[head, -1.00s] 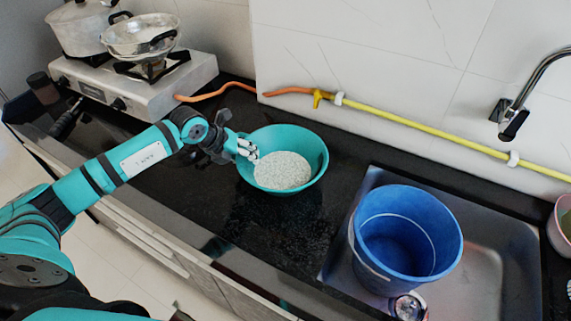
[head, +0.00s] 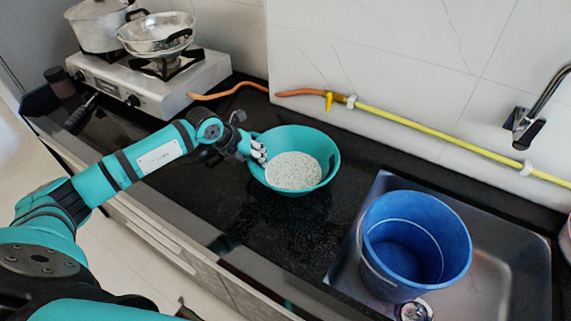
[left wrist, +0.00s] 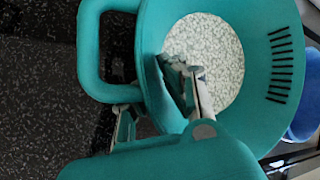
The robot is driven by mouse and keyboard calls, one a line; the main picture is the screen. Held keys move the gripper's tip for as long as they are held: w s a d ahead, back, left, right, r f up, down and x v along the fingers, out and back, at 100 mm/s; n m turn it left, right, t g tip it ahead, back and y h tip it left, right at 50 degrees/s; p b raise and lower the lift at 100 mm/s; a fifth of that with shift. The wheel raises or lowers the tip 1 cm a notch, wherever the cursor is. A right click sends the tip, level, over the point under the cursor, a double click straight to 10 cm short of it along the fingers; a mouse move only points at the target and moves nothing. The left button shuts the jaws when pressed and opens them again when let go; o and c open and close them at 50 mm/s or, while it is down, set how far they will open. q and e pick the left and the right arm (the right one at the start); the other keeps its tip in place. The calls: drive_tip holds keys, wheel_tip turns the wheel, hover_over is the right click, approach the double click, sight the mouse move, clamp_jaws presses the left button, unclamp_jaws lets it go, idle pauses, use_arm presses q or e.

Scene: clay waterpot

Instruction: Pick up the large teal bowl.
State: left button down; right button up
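The large teal bowl (head: 328,160) stands on the black counter and holds white grains (head: 293,171). My left gripper (head: 259,153) is at its left rim, near the handle side. In the left wrist view the bowl (left wrist: 262,98) fills the upper right, and its loop handle (left wrist: 90,50) is at the upper left. The left gripper (left wrist: 160,100) straddles the bowl wall there, one finger inside over the grains and one outside below the handle. Whether both fingers press on the wall is unclear. My right gripper is not seen.
A blue bucket (head: 417,240) stands in the steel sink (head: 500,285) right of the bowl. A stove (head: 150,85) with a pot (head: 97,30) and a pan (head: 155,35) is at the back left. A yellow hose (head: 430,128) runs along the wall. The counter in front of the bowl is clear.

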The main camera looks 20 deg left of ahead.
use_arm(q)
drive_tip(key=shift+w+r, duration=0.1)
drive_tip(key=shift+r, duration=0.45)
drive_tip(key=shift+d+b+v, duration=0.2)
drive_tip(key=shift+b+v, duration=0.5)
drive_tip(key=shift+v, duration=0.55)
drive_tip(key=s+a+r+b, duration=0.1)
drive_tip(key=s+b, duration=0.1)
drive_tip(key=s, duration=0.5)
drive_tip(key=s+a+b, duration=0.1)
drive_tip(key=s+a, duration=0.1)
drive_tip(key=s, duration=0.5)
drive_tip(key=shift+s+r+b, duration=0.2)
drive_tip(key=shift+r+b, duration=0.15)
